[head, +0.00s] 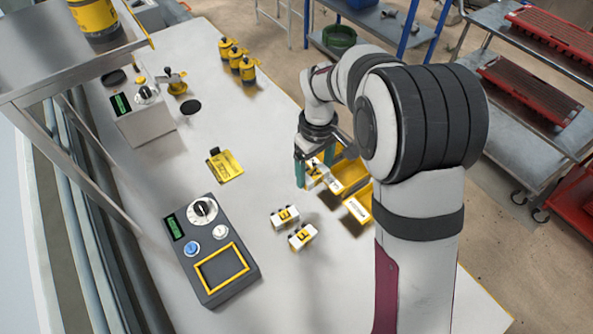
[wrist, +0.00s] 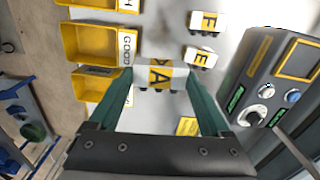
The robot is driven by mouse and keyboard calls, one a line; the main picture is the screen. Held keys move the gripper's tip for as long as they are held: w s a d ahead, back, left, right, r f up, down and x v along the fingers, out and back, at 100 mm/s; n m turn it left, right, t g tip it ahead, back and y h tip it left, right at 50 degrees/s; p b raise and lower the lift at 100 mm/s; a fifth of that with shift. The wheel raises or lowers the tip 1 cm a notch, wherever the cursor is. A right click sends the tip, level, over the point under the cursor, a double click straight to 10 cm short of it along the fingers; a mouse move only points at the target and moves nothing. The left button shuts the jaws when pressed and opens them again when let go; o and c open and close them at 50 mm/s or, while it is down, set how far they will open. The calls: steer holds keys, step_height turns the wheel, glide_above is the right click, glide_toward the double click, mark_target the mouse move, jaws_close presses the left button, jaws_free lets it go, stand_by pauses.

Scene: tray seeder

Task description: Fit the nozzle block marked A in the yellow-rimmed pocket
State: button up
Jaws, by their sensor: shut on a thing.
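The white and yellow nozzle block marked A (wrist: 160,74) sits between the green fingers of my gripper (wrist: 158,82), its letter facing the wrist camera. In the head view my gripper (head: 315,168) is shut on this block, beside the yellow bins; its height over the table is hard to judge. The yellow-rimmed pocket (head: 243,257) is in the top of a dark grey device (head: 218,290), nearer the head camera and left of my gripper. The pocket looks empty. Its yellow rim also shows at the right of the wrist view (wrist: 281,73).
Two similar blocks marked F (wrist: 203,32) and E (wrist: 196,64) stand between my gripper and the device. Yellow bins (wrist: 66,42) lie close on the other side, one labelled GOOD. A yellow tag (head: 226,167) and a grey device (head: 150,127) are farther left.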

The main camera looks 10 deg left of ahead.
steer(key=s+a+r, duration=0.2)
steer(key=s+a, duration=0.6)
steer(key=s, duration=0.3)
steer(key=s+a+r, duration=0.3)
steer(key=s+a, duration=0.5)
steer(key=s, duration=0.3)
steer(key=shift+m, duration=0.3)
steer(key=shift+w+f, duration=0.15)
steer(key=shift+f, duration=2.25)
steer(key=shift+w+f, duration=0.1)
steer(key=shift+f, duration=2.25)
steer(key=shift+f, duration=0.25)
steer(key=o, duration=1.3)
